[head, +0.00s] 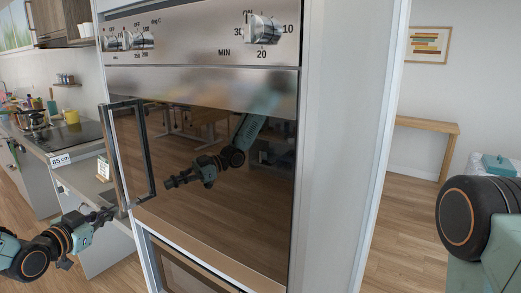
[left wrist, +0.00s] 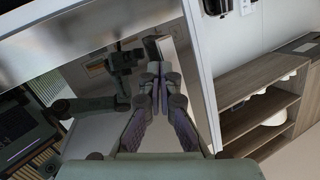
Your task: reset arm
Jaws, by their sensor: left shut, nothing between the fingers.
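My left gripper (head: 103,214) is in the lower left of the head view, just left of the oven door's upright handle (head: 150,150). Its fingers are shut with nothing between them. In the left wrist view, the closed fingers (left wrist: 160,72) point ahead toward a shiny surface that mirrors the arm. The oven door (head: 225,185) looks closed, and its dark glass reflects my left arm. I cannot tell whether the fingertips touch the handle. My right gripper is not in view; only part of my right arm shows at the right edge.
The oven's knob panel (head: 200,35) is above the door. A counter (head: 60,150) with a hob stands at the left. Open wooden shelves (left wrist: 262,112) show at the right of the left wrist view. A wooden side table (head: 428,125) stands at the back right, with open floor before it.

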